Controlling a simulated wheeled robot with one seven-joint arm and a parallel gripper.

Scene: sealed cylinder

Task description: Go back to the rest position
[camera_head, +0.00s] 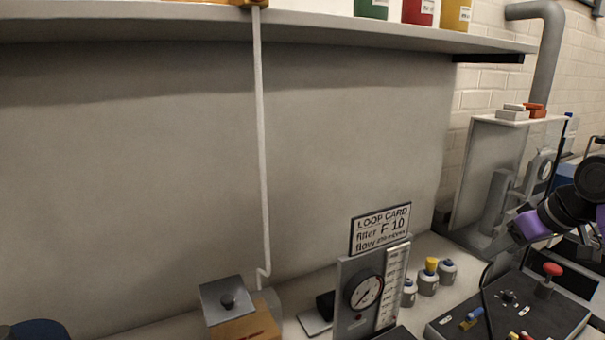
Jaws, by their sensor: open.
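A black and purple jointed part comes in at the right edge and looks like a piece of my arm. It hangs in the air over the right end of the bench, behind and right of the dark control box. I can make out no gripper fingers, so my gripper does not show. Nothing held can be seen.
A dark control box (510,308) with a red knob, a gauge stand (350,290) with a loop card (380,229), small bottles (428,278) and a lidded block (243,325) stand on the bench. A shelf (300,32) overhangs. A grey machine (492,175) stands right.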

